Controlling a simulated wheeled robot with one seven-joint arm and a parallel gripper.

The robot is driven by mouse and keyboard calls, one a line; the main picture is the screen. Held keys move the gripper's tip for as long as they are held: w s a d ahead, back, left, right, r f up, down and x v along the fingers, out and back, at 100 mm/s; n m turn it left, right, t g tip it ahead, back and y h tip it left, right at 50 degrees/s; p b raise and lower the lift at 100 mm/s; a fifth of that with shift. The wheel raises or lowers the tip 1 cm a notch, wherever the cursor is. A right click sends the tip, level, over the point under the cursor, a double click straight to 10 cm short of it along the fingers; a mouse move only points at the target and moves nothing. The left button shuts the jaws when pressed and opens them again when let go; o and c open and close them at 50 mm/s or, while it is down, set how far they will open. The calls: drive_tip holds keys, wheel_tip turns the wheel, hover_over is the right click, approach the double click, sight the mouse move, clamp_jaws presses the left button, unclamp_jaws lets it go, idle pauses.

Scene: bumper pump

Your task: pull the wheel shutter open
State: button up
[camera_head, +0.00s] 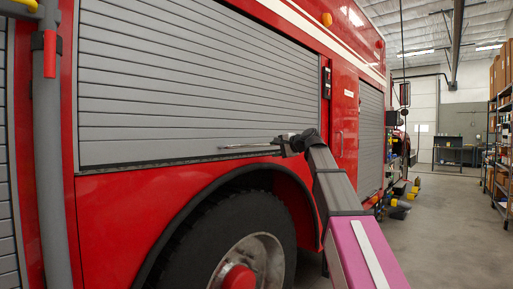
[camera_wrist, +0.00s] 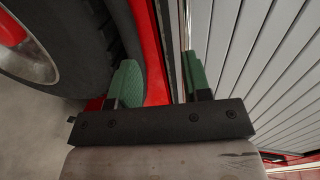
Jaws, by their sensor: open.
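The wheel shutter (camera_head: 190,75) is a grey slatted roller door above the truck's wheel, down to its bottom edge. A thin metal bar handle (camera_head: 248,147) runs along that edge at the right. My gripper (camera_head: 284,144) is at the right end of the bar in the head view. In the wrist view, my gripper (camera_wrist: 160,82) is open, its two green-padded fingers apart, with the red body and the shutter's lower edge between them. The shutter slats (camera_wrist: 265,60) lie to the right. I cannot tell whether the fingers touch the bar.
The truck's wheel (camera_head: 245,245) and red fender (camera_head: 225,177) are below the shutter. A grey vertical pipe (camera_head: 48,150) stands at the left. A second shutter (camera_head: 370,140) is farther along. Open floor (camera_head: 445,220) lies to the right, before shelves (camera_head: 503,140).

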sight(261, 144)
drive_tip(key=shift+y, duration=0.3)
drive_tip(key=w+a, duration=0.2)
drive_tip(key=a, duration=0.1)
drive_tip(key=w+a, duration=0.2)
drive_tip(key=a, duration=0.1)
drive_tip(key=w+a+r, duration=0.1)
drive_tip(key=w+a, duration=0.1)
drive_tip(key=shift+a, duration=0.4)
drive_tip(key=shift+c, duration=0.2)
clamp_jaws()
